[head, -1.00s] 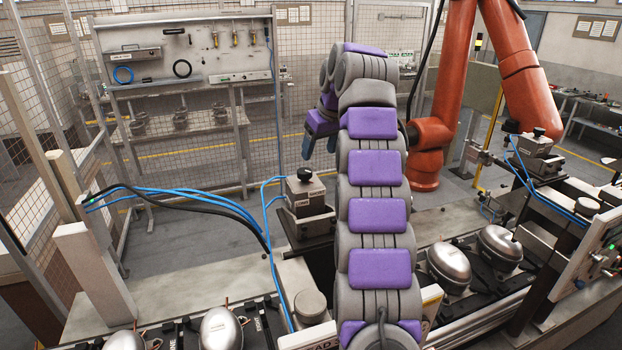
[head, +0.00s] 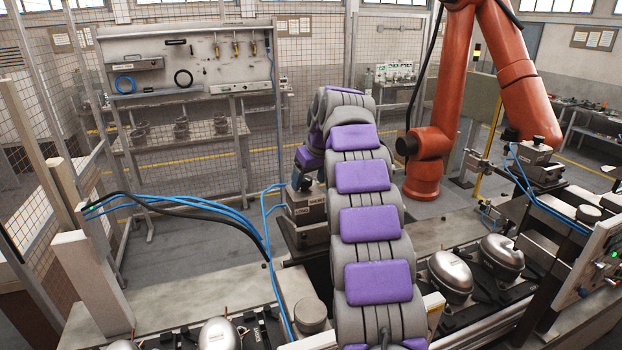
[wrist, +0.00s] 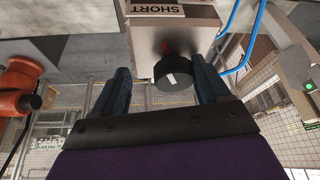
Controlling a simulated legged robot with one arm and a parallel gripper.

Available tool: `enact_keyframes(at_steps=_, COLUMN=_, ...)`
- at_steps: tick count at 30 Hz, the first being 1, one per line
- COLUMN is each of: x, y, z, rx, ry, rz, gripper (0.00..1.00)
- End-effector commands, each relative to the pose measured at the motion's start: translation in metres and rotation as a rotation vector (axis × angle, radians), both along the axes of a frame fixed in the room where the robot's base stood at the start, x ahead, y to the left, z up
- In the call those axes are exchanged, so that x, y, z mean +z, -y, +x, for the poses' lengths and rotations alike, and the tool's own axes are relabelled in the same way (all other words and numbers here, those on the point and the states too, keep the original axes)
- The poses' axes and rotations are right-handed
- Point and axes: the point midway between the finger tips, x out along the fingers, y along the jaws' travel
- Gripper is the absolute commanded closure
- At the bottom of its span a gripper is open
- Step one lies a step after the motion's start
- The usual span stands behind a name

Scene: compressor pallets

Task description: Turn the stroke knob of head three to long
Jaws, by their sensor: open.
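The stroke knob (wrist: 174,73) is a black round knob with a white mark, on a grey metal head (wrist: 178,35). A plate reading SHORT (wrist: 165,8) and a small red mark beside the knob show in the wrist view. My gripper (wrist: 160,66) is open, one dark blue finger on each side of the knob, with a visible gap at least on the left. In the head view the grey head (head: 308,208) stands left of my arm, and my gripper (head: 300,180) is down at its top. The knob is hidden there, and I cannot read the head's number.
Blue hoses (head: 230,208) run close to the left of the head. A similar head (head: 530,160) stands at the right, near an orange robot arm (head: 430,145). Silver compressors (head: 447,270) sit on the pallets. A control box (head: 598,262) is at the far right.

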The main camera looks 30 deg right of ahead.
Motion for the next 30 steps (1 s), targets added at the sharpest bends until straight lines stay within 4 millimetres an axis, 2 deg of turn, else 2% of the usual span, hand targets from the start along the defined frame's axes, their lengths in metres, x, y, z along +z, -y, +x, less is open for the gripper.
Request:
enact_keyframes(at_steps=5, x=-0.0014, y=-0.0047, z=-0.0032, rx=-0.003, ry=-0.008, rz=-0.001, gripper=0.31)
enact_keyframes(at_steps=22, x=-0.0002, y=0.0023, z=-0.0033, rx=-0.003, ry=-0.003, rz=0.000, gripper=0.85)
enact_keyframes(at_steps=30, x=0.0000, y=0.0014, z=-0.0036, rx=-0.028, ry=-0.005, rz=0.002, gripper=0.86)
